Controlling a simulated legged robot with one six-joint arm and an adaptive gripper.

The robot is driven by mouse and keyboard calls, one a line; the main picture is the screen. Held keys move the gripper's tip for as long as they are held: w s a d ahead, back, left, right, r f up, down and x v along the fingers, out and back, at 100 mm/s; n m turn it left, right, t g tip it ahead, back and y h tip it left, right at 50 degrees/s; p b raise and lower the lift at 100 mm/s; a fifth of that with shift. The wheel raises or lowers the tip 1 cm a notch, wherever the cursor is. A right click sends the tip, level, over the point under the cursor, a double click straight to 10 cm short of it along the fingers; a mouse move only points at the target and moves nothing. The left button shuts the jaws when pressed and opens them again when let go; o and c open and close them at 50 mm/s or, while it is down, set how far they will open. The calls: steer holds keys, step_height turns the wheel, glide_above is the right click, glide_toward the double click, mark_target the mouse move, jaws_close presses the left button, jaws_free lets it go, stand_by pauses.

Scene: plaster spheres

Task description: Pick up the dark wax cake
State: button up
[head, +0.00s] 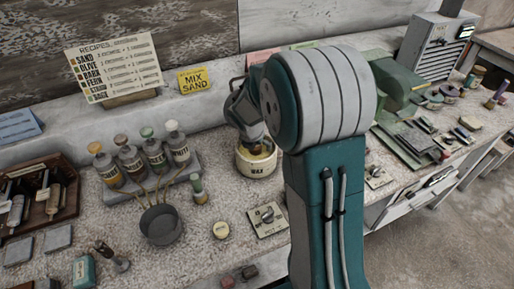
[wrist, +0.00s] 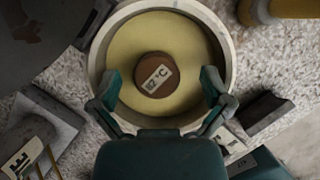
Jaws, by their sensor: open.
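The dark wax cake (wrist: 157,68) is a small brown disc with a pale label. It lies near the middle of the yellow inside of a round, pale-rimmed pot (wrist: 226,50). In the head view the pot (head: 257,171) is cream and marked WAX; the cake is hard to make out there under my arm. My gripper (wrist: 161,76) is open over the pot, with one teal finger left of the cake and one right. Clear gaps separate both fingers from the cake. I cannot tell how far above it the fingertips are.
Left of the pot stand a green-topped vial (head: 198,190), a rack of labelled bottles (head: 177,150) and a grey pan (head: 160,224). A switch plate (head: 267,218) and a small yellow disc (head: 221,229) lie in front. Green-grey machinery (head: 398,85) stands right of my arm.

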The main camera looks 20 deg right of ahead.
steer(key=shift+a+f, duration=0.15)
steer(key=shift+a, duration=0.25)
steer(key=c, duration=0.8)
steer(key=shift+d, duration=0.1)
steer(key=shift+c, duration=1.3)
steer(key=shift+d, duration=0.1)
